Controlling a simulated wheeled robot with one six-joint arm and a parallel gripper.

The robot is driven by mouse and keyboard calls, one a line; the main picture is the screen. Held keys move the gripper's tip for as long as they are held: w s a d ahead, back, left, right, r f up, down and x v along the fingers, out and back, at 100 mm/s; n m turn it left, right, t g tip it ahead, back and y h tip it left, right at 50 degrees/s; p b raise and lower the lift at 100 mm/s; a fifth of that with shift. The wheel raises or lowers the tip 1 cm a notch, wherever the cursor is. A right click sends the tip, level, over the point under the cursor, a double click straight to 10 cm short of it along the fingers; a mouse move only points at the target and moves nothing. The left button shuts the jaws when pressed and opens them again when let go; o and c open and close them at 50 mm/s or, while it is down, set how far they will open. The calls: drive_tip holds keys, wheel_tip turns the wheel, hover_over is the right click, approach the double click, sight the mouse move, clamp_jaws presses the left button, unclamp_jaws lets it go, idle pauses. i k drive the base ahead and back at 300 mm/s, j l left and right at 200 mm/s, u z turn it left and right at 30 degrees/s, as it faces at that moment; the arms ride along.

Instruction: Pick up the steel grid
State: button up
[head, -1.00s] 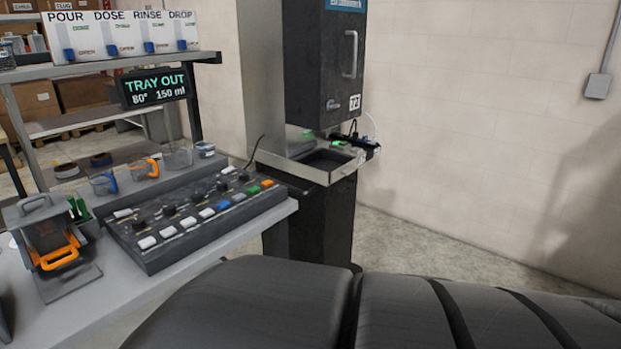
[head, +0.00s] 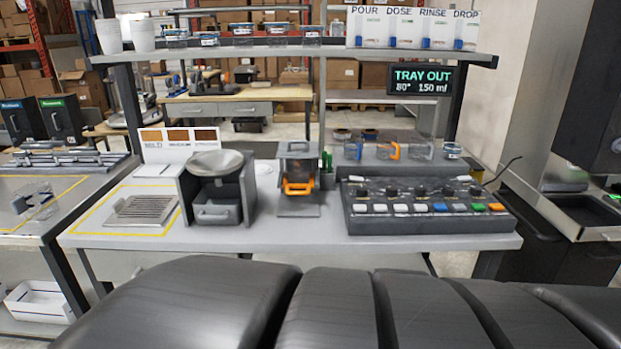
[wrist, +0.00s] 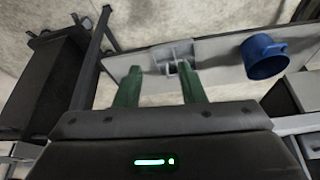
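The steel grid (head: 143,208) is a flat, slotted metal plate. In the head view it lies on the left part of the grey bench, inside a yellow outline. My gripper (wrist: 160,88) shows in the wrist view with two green fingers spread apart. I see nothing held between them. A grey fitting (wrist: 175,57) and a blue cup-like thing (wrist: 264,57) lie beyond the fingers on a pale surface.
Right of the grid stand a dark housing with a round steel pan (head: 213,163), a small machine with an orange handle (head: 298,187) and a button panel (head: 425,208). A shelf (head: 280,53) runs above the bench. Bench around the grid's front is clear.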

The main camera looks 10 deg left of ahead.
sight(141, 211)
drive_tip(key=u, duration=1.5)
